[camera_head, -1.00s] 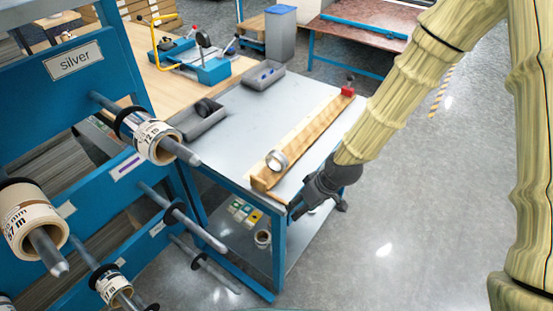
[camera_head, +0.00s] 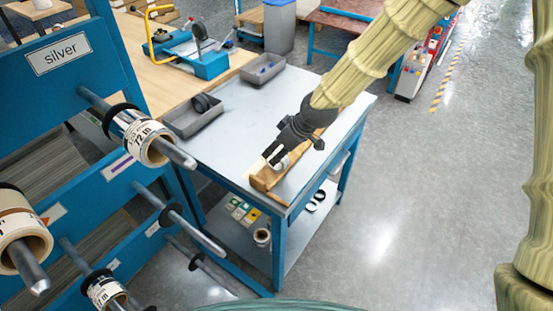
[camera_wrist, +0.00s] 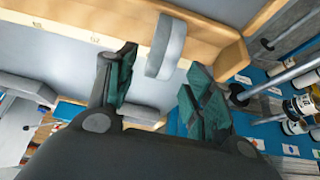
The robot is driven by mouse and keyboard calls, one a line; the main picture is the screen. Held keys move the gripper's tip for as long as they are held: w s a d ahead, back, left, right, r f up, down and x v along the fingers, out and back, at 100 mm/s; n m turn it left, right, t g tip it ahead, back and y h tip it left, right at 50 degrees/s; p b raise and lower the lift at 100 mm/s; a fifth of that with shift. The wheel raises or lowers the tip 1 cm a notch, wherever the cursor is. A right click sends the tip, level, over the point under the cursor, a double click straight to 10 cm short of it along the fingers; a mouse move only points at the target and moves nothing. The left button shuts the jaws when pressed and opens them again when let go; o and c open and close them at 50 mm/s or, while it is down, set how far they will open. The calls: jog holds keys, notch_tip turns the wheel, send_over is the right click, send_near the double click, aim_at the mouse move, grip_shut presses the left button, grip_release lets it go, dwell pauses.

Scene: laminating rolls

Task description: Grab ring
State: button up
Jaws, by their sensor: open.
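The ring (camera_wrist: 168,47) is a short silver-grey band on the wooden measuring board (camera_wrist: 60,33). In the wrist view it shows just beyond and partly between my fingertips. In the head view the ring (camera_head: 283,164) is mostly hidden by my fingers, near the front end of the board (camera_head: 263,183). My gripper (camera_head: 275,157) comes down over the board from the upper right. In the wrist view my gripper (camera_wrist: 162,72) is open, with a finger on each side of the gap and nothing held. I cannot tell whether the fingers touch the ring.
The board lies on a grey-topped blue table (camera_head: 235,125). Two grey bins (camera_head: 263,75) stand toward the back and left. A blue rack (camera_head: 75,100) with rolls (camera_head: 150,143) on rods stands at the left. The floor on the right is clear.

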aim_at(276, 153)
jog(key=shift+w+d+f, duration=0.1)
jog(key=shift+d+f, duration=0.1)
jog(key=shift+f, duration=0.1)
jog(key=shift+p+x, duration=0.75)
jog(key=shift+x, duration=1.8)
jog(key=shift+a, duration=0.1)
grip_shut()
